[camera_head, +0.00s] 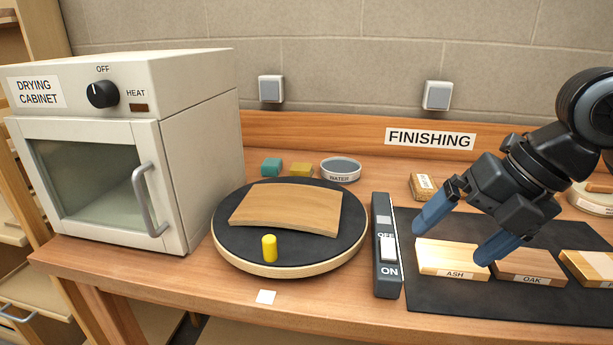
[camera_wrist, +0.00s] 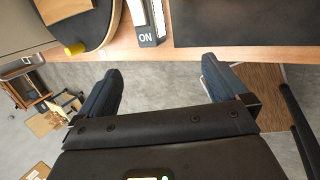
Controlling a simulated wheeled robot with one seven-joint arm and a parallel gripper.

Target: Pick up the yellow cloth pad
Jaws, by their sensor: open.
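The yellow cloth pad (camera_head: 301,170) is a small block at the back of the bench, between a teal pad (camera_head: 272,167) and the water dish (camera_head: 341,169). It lies behind the round turntable. My gripper (camera_head: 458,240) is open and empty over the dark mat at the right, well to the right of the pad. In the wrist view my gripper (camera_wrist: 162,90) shows two blue fingers spread apart in front of the bench edge, with nothing between them. The yellow pad is not seen in the wrist view.
A black turntable (camera_head: 240,253) carries a curved wooden panel (camera_head: 290,209) and a yellow peg (camera_head: 269,248). A switch box (camera_head: 386,265) stands right of it. Wood blocks labelled ash (camera_head: 453,258) and oak (camera_head: 531,264) lie on the mat (camera_head: 440,299). The drying cabinet (camera_head: 200,150) stands left.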

